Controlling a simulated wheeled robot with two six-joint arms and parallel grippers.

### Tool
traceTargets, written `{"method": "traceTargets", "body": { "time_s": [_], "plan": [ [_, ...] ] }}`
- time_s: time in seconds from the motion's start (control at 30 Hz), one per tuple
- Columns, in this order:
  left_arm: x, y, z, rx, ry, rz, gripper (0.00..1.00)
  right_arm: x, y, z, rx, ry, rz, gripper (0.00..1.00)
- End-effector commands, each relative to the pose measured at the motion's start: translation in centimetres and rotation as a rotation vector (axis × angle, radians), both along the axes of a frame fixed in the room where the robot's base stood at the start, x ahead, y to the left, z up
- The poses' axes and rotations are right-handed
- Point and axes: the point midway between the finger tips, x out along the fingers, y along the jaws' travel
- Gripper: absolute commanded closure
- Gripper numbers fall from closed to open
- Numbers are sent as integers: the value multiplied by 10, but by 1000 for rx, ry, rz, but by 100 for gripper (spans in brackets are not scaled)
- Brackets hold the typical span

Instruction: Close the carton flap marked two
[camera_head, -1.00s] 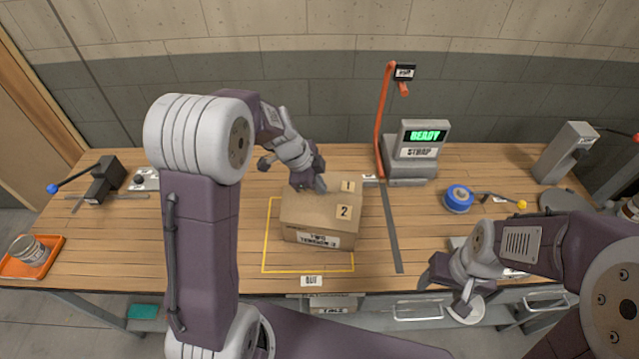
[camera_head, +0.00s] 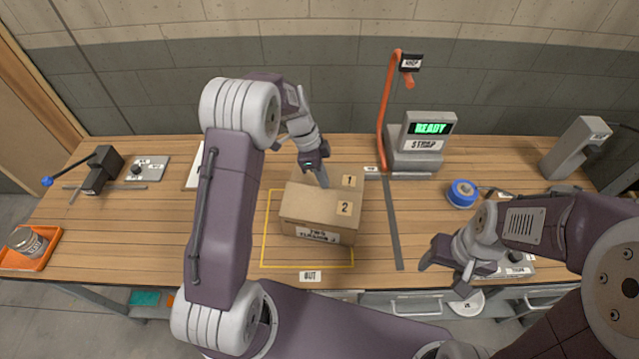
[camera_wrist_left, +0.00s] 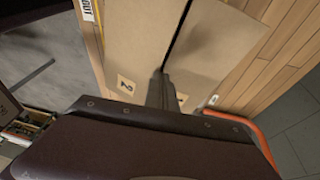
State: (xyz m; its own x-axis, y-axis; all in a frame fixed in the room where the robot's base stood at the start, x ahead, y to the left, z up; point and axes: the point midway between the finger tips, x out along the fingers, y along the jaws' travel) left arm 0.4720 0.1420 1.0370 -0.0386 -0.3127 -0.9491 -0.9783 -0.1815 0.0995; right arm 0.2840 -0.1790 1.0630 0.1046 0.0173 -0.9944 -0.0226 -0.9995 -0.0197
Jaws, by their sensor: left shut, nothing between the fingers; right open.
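In the left wrist view a dark gap separates flap two (camera_wrist_left: 132,45) from flap one (camera_wrist_left: 215,55); whether flap two is fully flat I cannot tell. My left gripper (camera_head: 323,182) is shut and empty, its tips by the seam between the flaps; contact is unclear. My right gripper (camera_head: 445,280) is open and empty, to the right of the carton near the front edge.
A strap machine (camera_head: 420,148) reading READY and an orange post (camera_head: 386,115) stand behind right of the carton. A blue tape roll (camera_head: 462,193) lies further right. An orange tray (camera_head: 35,250) with a can is far left.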

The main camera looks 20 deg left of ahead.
Motion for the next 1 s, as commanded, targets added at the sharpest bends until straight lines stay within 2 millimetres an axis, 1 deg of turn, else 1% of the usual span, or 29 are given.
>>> {"method": "traceTargets", "body": {
  "time_s": [0.03, 0.3, 0.83, 1.0],
  "plan": [
    [1, 0, -5, 0, 2, -1, 100, 0, 0, -5, 0, 0, 0, 37],
    [5, 1, -11, 0, 0, 0, 100, 0, 0, -10, 0, 0, 0, 37],
    [5, 0, -11, 0, 0, 0, 100, 0, 0, -11, 0, -1, 0, 37],
    [1, 0, -10, 0, 0, 0, 100, 0, 0, -12, 0, 0, 0, 37]
  ]
}}
